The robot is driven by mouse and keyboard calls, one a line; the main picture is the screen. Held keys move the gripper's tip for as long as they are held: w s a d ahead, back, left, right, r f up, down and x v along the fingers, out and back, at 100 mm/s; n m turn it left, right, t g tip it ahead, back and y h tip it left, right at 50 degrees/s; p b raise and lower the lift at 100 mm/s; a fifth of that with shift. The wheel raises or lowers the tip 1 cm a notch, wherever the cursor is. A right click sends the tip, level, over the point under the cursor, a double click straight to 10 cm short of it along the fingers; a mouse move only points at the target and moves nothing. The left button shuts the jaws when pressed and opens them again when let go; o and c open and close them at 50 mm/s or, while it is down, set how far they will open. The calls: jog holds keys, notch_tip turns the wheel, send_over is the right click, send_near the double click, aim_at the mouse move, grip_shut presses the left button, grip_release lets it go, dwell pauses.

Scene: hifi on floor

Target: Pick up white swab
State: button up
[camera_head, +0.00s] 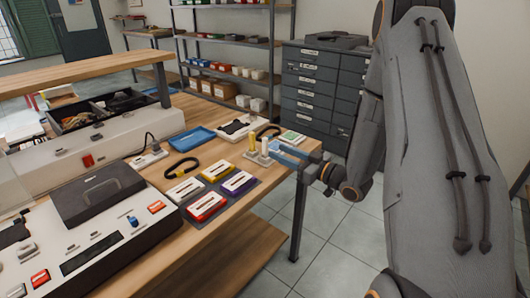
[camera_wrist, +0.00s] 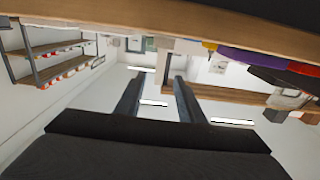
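A small white upright piece (camera_head: 264,148) stands on a pale base near the table's far right corner in the head view. It may be the white swab, but it is too small to be sure. A yellowish upright piece (camera_head: 252,143) stands beside it. My gripper (camera_wrist: 156,85) shows two dark fingers apart with nothing between them in the wrist view. In the head view it is near the table's right edge, just right of the upright pieces; its fingertips are hard to make out there. No swab is clear in the wrist view.
Several coloured cassettes (camera_head: 206,206), a black cable loop (camera_head: 182,168) and a blue tray (camera_head: 191,138) lie on the wooden table (camera_head: 232,219). A grey-white machine (camera_head: 95,240) fills its left. Drawer cabinets (camera_head: 307,90) stand behind. The floor right of the table is clear.

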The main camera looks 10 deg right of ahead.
aim_at(267, 145)
jog(key=x, duration=0.2)
jog(key=p+x, duration=0.1)
jog(key=x, duration=0.2)
jog(key=p+x, duration=0.1)
jog(key=x, duration=0.1)
jog(key=shift+w+a+r, duration=0.15)
jog(key=shift+w+r, duration=0.1)
jog(key=shift+r, duration=0.1)
grip_shut()
